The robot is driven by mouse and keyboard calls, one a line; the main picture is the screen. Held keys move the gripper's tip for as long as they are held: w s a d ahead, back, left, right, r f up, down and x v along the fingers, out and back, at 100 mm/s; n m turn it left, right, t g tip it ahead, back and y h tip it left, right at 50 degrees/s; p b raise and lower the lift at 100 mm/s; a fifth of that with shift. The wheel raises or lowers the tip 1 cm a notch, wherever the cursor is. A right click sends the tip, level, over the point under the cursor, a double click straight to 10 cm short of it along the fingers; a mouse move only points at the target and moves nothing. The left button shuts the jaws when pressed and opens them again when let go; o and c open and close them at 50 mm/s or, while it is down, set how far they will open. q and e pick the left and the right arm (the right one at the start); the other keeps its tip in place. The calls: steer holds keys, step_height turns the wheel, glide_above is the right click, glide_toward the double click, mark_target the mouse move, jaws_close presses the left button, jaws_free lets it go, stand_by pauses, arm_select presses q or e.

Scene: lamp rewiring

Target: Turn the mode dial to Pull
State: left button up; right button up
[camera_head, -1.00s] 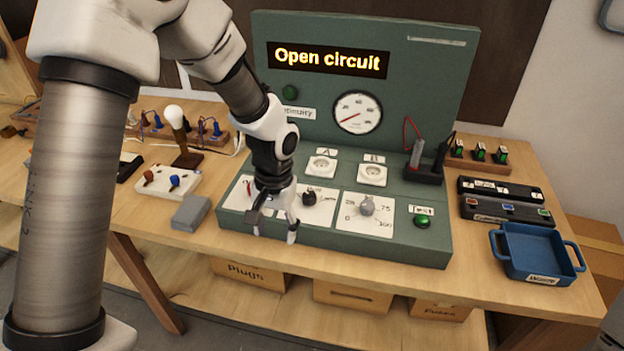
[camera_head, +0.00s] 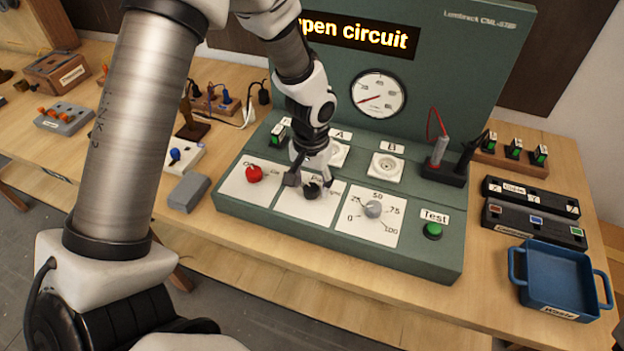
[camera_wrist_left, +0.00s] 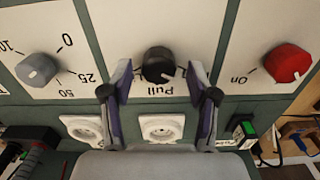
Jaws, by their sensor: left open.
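The mode dial is a black knob (camera_head: 311,191) on the middle white panel (camera_head: 300,209) of the green tester. In the left wrist view the knob (camera_wrist_left: 158,65) sits above a "Pull" label, with other lettering partly hidden behind it. I cannot tell its pointer's setting. My left gripper (camera_head: 309,183) is over this panel. In the wrist view its open fingers (camera_wrist_left: 159,72) stand on either side of the knob, with gaps visible on both sides. My right gripper is not in view.
A red knob (camera_head: 254,174) is left of the dial, and a grey numbered knob (camera_head: 373,209) is right of it. Further right is the green Test button (camera_head: 432,230). The display (camera_head: 355,35) reads "Open circuit", its start hidden. A blue waste tray (camera_head: 557,283) stands at right.

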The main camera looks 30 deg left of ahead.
arm_select(q)
steer(key=shift+w+f, duration=0.15)
steer(key=shift+f, duration=0.1)
steer(key=shift+s+d+r, duration=0.15)
steer(key=shift+s+r, duration=0.05)
steer(key=shift+s, duration=0.05)
steer(key=shift+c, duration=0.4)
steer(key=shift+s, duration=0.15)
jaws_close()
steer(key=shift+r, duration=0.1)
steer(key=m+p, duration=0.4)
steer(key=m, duration=0.1)
steer(key=shift+r, duration=0.1)
steer(key=m+p, duration=0.2)
steer(key=m, duration=0.1)
steer(key=shift+m, duration=0.3)
steer(key=shift+f+m+p, duration=0.2)
steer(key=shift+m+p, duration=0.85)
steer(key=shift+m, duration=0.55)
